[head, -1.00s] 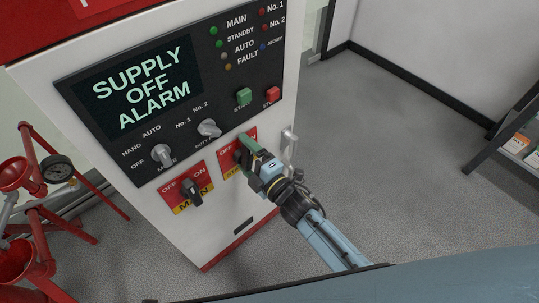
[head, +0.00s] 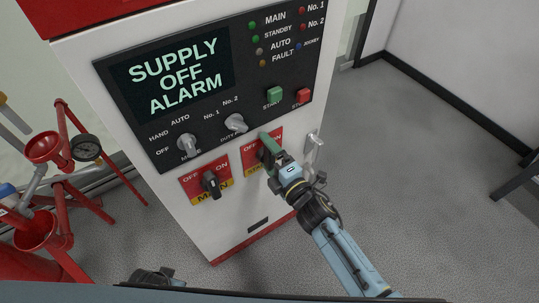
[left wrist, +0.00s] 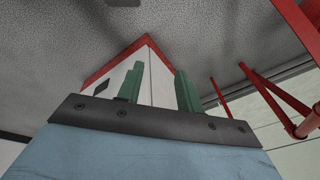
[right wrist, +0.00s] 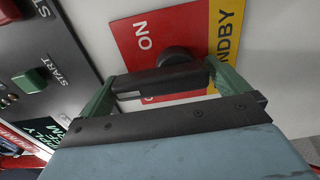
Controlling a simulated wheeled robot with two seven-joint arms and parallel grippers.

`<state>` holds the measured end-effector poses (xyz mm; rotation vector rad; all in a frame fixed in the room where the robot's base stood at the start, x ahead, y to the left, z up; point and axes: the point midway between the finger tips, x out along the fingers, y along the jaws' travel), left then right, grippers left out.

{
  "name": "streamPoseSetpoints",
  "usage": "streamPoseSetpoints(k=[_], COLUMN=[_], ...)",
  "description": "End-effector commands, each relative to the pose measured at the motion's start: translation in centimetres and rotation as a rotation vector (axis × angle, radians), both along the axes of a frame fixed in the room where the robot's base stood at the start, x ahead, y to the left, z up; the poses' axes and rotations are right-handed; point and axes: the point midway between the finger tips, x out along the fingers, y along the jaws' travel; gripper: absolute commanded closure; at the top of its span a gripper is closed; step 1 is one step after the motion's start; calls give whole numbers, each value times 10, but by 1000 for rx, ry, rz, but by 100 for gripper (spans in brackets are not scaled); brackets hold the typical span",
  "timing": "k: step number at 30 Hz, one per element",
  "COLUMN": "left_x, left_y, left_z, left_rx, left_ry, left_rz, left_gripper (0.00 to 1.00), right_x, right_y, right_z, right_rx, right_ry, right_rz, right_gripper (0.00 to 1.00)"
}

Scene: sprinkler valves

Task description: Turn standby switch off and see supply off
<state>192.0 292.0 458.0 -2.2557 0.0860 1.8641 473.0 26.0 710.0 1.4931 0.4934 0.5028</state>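The white and red control cabinet (head: 215,225) carries a dark screen (head: 178,78) reading "SUPPLY OFF ALARM". The standby switch plate (head: 275,137) is red and yellow, mostly hidden by my right gripper (head: 268,150) in the head view. In the right wrist view, the black standby switch handle (right wrist: 160,80) fills the gap between the fingertips of my right gripper (right wrist: 162,80), which seem to touch both its ends. The handle's setting is unclear. The main switch (head: 210,184) is left of it. My left gripper (left wrist: 156,82) is open and empty, low before the cabinet.
Mode (head: 188,145) and duty (head: 236,123) knobs and green start (head: 274,95) and red stop (head: 304,96) buttons sit above the switches. A metal door handle (head: 313,145) is just right of the gripper.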

Motion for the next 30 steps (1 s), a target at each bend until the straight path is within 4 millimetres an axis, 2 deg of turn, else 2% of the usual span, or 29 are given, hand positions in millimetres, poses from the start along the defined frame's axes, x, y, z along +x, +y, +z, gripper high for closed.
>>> streamPoseSetpoints(k=[9, 11, 24, 30], left_x=[1, -5, -44, -51], left_y=[0, 2, 8, 9], left_z=[2, -5, -41, -47], left_rx=[-1, 1, 1, 1], left_ry=[-6, 5, 41, 45], left_rz=[-2, -2, -17, -21], left_gripper=[64, 64, 64, 64], right_x=[-6, -11, -86, -104], right_y=[-5, -9, -63, -77], right_z=[0, 0, 1, 0], right_rx=[2, 1, 1, 2], right_ry=[4, 3, 4, 3], right_rz=[-1, -1, 0, 0], right_gripper=[0, 0, 0, 0])
